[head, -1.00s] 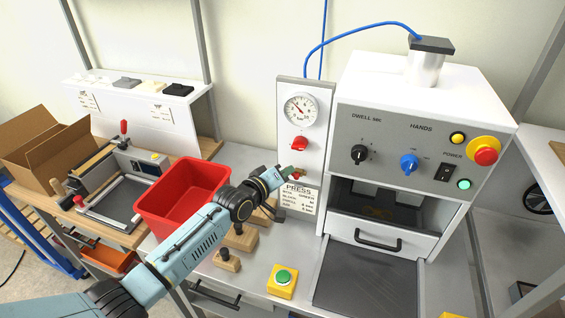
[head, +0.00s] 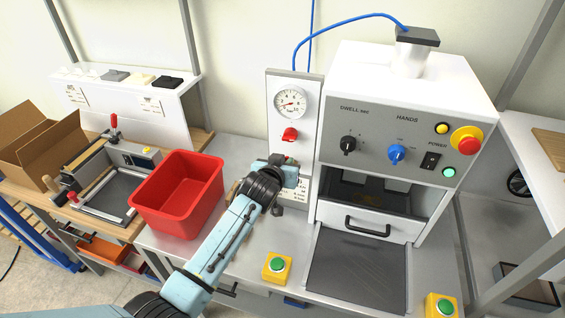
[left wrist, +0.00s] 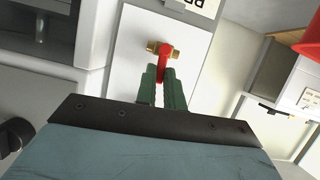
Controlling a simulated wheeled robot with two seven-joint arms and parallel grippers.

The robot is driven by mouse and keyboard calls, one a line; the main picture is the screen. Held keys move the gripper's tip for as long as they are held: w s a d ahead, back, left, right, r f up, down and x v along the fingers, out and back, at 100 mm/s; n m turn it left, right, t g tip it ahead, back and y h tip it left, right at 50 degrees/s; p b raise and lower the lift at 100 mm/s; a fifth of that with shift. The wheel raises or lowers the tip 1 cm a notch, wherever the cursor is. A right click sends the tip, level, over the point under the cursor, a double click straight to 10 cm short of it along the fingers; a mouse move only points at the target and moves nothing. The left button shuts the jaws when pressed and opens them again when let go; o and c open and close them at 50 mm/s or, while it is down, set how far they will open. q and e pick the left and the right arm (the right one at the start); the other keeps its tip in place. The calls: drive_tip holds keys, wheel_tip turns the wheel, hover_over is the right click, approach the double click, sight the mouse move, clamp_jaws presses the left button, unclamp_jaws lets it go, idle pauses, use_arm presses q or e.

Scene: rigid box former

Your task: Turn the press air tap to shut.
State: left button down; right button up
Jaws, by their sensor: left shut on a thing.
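The press air tap has a brass body (left wrist: 152,47) and a red lever (left wrist: 164,62), clear in the left wrist view, on the white panel left of the press. My left gripper (left wrist: 163,78) has its green fingers on both sides of the lever and is shut on it. In that view the lever lies crosswise to the brass body. In the head view my left gripper (head: 286,161) is at the panel below the red knob (head: 289,135) and mostly hides the tap. My right gripper is not in view.
A gauge (head: 290,102) sits above the red knob. The grey press (head: 400,125) stands close to the right. A red bin (head: 150,215) stands left of my arm. A green button on a yellow box (head: 277,267) stands on the bench in front.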

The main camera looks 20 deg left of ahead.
use_arm(q)
drive_tip(key=shift+d+m+y, duration=0.15)
drive_tip(key=shift+m+y, duration=0.15)
drive_tip(key=shift+m, duration=0.1)
drive_tip(key=c, duration=1.5)
unclamp_jaws()
drive_tip(key=shift+s, duration=0.1)
drive_tip(key=b+v, duration=0.1)
drive_tip(key=v, duration=1.2)
